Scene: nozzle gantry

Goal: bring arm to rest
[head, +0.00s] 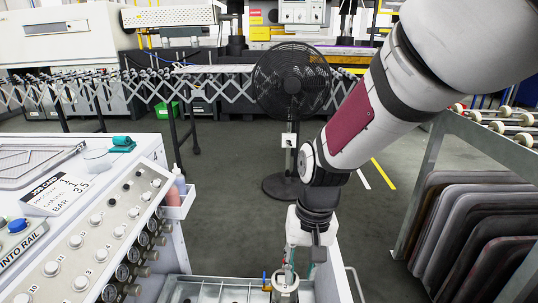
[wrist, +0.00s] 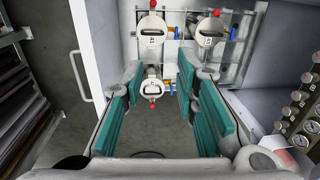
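My arm reaches down from the upper right of the head view to my gripper (head: 305,255), which is low at the bottom centre and partly cut off from clear view. In the wrist view my gripper (wrist: 159,78) has its two teal-padded fingers spread apart, with nothing held between them. Beyond the fingers is a white nozzle unit (wrist: 152,88) with a red knob. Two more such units, a left one (wrist: 152,38) and a right one (wrist: 210,30), stand along the top. In the head view one unit (head: 286,282) shows just below the gripper.
A control panel (head: 110,225) with knobs and gauges stands at left, with a bottle holder (head: 177,200) on its side. A pedestal fan (head: 290,85) stands behind the arm. A rack of dark panels (head: 470,235) is at right. A grey tray (head: 215,282) lies at the bottom.

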